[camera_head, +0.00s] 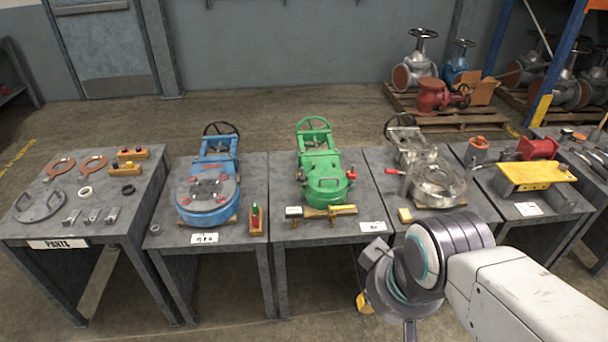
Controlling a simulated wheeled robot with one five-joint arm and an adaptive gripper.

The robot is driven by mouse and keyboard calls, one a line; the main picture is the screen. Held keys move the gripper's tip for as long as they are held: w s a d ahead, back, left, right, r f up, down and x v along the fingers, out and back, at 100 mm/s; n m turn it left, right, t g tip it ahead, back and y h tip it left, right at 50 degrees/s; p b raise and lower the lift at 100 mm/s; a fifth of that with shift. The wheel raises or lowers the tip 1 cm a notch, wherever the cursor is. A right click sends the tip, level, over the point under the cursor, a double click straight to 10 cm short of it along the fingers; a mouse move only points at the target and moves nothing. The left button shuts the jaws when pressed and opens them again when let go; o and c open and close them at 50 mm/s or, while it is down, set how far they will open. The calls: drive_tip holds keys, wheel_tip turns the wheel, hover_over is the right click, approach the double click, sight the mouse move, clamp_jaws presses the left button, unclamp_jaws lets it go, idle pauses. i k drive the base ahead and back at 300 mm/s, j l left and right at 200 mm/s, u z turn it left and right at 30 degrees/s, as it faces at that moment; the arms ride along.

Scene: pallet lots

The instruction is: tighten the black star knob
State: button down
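I cannot make out a black star knob for certain. My gripper (408,325) is at the bottom, in front of the tables and right of centre. It points down, is mostly hidden behind my wrist and is cut by the frame edge. Its fingers do not show clearly, and I see nothing held in it.
A parts table (100,229) at left holds rings, plates and small blocks. A yellow box (535,177) and a red part (537,148) sit on the right table. Pallets with valves stand behind. Floor is clear behind the left tables.

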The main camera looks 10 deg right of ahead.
sight(299, 179)
drive_tip(key=i+u, duration=0.2)
drive_tip(key=u, duration=0.25)
drive_tip(key=i+u, duration=0.25)
drive_tip(key=u, duration=0.2)
drive_tip(key=i+l+u, duration=0.15)
drive_tip(key=u, duration=0.3)
drive_tip(key=i+l+u, duration=0.2)
drive_tip(key=u, duration=0.25)
drive_tip(key=i+l+u, duration=0.15)
drive_tip(key=l+u, duration=0.25)
drive_tip(key=i+l+u, duration=0.1)
drive_tip(key=u, duration=0.35)
drive_tip(key=l, duration=0.1)
